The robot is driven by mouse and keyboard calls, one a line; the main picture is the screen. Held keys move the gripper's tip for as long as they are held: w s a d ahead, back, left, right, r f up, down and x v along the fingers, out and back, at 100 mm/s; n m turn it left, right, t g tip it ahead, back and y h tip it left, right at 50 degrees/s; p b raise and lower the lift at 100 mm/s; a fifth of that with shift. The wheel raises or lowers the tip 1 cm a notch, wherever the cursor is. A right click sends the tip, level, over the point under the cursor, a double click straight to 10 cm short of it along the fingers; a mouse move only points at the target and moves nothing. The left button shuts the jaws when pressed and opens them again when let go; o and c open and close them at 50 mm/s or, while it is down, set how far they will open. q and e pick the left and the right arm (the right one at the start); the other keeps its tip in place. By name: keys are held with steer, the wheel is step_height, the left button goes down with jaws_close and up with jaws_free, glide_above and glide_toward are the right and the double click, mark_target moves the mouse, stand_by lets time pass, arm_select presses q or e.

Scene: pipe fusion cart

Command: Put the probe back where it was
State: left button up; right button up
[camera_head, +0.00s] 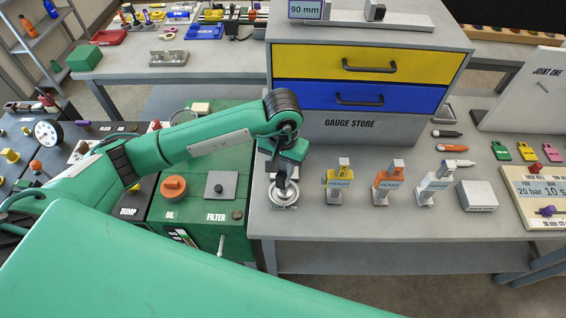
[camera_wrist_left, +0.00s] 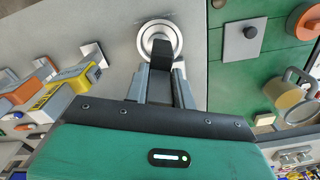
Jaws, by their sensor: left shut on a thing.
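My left gripper (camera_head: 283,172) points down over a round silver holder (camera_head: 284,201) at the left end of the grey bench. It is shut on a dark upright piece, which looks like the probe (camera_head: 281,182). In the left wrist view the dark probe (camera_wrist_left: 162,46) stands out from between the fingers (camera_wrist_left: 160,75), in front of the holder's ringed disc (camera_wrist_left: 157,29). The probe's lower end overlaps the holder; I cannot tell whether it is seated or just above. A small label in front of the holder is hard to read. My right gripper is not in view.
Yellow (camera_head: 338,180), orange (camera_head: 386,182) and white (camera_head: 433,185) tagged tools stand in a row to the right. A grey block (camera_head: 477,196) follows. The gauge store cabinet (camera_head: 365,95) rises behind. A green unit (camera_head: 205,215) with an orange knob (camera_head: 174,188) adjoins on the left.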

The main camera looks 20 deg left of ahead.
arm_select(q)
steer(key=shift+f, duration=0.15)
steer(key=o, duration=0.9)
steer(key=shift+r, duration=0.3)
step_height(320, 180, up, 11)
steer(key=b, duration=0.5)
steer(key=shift+f, duration=0.15)
steer(key=shift+r, duration=0.55)
